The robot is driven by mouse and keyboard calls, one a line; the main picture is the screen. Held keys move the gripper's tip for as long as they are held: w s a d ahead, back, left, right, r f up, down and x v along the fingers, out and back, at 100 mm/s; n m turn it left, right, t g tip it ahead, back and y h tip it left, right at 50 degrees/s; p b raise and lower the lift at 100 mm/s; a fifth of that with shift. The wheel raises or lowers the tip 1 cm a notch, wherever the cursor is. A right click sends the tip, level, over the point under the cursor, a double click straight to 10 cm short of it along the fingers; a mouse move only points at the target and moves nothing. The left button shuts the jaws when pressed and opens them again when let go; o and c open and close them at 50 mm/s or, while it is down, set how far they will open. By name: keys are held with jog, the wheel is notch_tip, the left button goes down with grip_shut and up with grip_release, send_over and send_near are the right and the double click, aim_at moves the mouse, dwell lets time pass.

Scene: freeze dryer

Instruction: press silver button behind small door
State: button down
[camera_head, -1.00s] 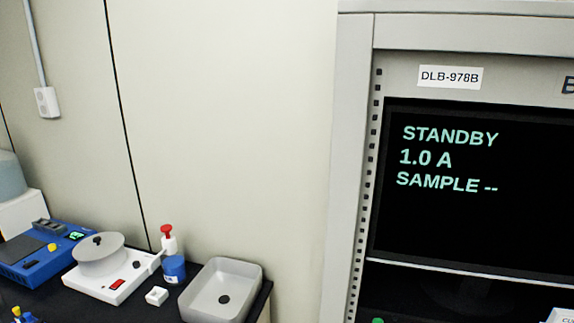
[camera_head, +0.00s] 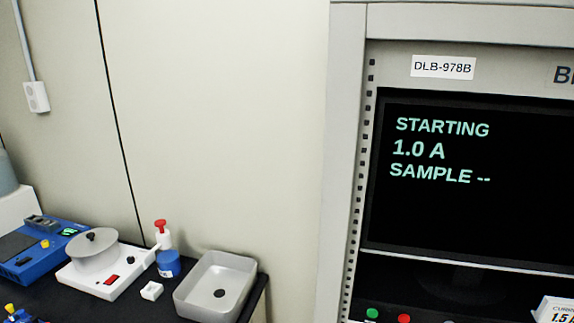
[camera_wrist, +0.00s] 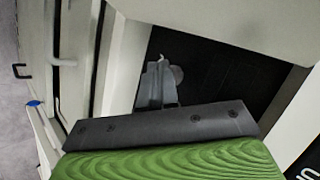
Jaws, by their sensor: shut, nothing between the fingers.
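In the wrist view, my gripper (camera_wrist: 160,68) is shut and empty, its narrow grey fingers reaching into a dark recess (camera_wrist: 225,75) in a pale cabinet. In the head view the cabinet's screen (camera_head: 445,180) reads STARTING, 1.0 A, SAMPLE --. My gripper is outside the head view.
Green (camera_head: 372,314) and red (camera_head: 403,319) round controls sit below the screen. A black bench at lower left holds a grey basin (camera_head: 190,300), a blue jar (camera_head: 168,264) and a white device (camera_head: 92,287). Cabinet fronts with handles (camera_wrist: 62,62) show left in the wrist view.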

jog(key=shift+s+a, duration=0.1)
jog(key=shift+s, duration=0.15)
jog(key=shift+s, duration=0.1)
jog(key=s, duration=0.2)
jog(key=s+a+b, duration=0.1)
jog(key=s+b, duration=0.1)
jog(key=s, duration=0.1)
jog(key=shift+s+a, duration=0.3)
jog(key=shift+a, duration=0.05)
dwell(0.3)
